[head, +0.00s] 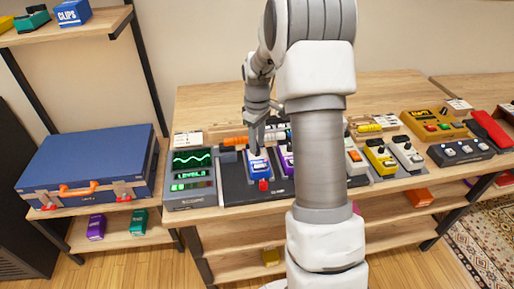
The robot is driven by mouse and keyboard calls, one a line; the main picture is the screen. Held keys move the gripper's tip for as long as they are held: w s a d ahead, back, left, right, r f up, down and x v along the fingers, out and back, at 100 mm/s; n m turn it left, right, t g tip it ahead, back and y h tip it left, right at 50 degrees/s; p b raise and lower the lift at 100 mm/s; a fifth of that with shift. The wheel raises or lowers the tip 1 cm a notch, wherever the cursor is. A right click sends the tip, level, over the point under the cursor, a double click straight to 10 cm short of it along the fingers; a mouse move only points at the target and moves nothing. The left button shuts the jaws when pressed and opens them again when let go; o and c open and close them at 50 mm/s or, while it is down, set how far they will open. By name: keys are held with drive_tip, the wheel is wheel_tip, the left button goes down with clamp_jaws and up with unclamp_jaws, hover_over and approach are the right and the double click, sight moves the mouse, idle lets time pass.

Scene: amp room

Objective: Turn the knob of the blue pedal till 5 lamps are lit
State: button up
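The blue pedal (258,166) sits on a dark board on the bench, left of my arm, with a red part (263,185) at its front end. My gripper (256,151) points down over the back end of this pedal. Its fingers cover the place where a knob may be, and I cannot tell whether they touch it or are shut. A grey meter box (190,198) with green screens stands just left of the board. Its lower screen reads something like "LEVEL", and the lit lamps are too small to count.
A purple pedal (286,160) stands close to the right of the blue one. An orange-handled tool (236,141) lies behind. Yellow (380,158) and white (406,154) pedals stand right of my arm. A blue case (90,165) rests on the left shelf. The bench's back is mostly clear.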

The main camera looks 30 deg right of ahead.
drive_tip(key=shift+f, duration=0.9)
drive_tip(key=shift+c, duration=0.2)
clamp_jaws()
drive_tip(key=m+p, duration=0.1)
drive_tip(key=m, duration=0.4)
drive_tip(key=shift+r+m, duration=0.1)
drive_tip(key=shift+m, duration=0.2)
drive_tip(key=m+p, duration=0.1)
drive_tip(key=m, duration=0.4)
drive_tip(key=shift+m, duration=0.3)
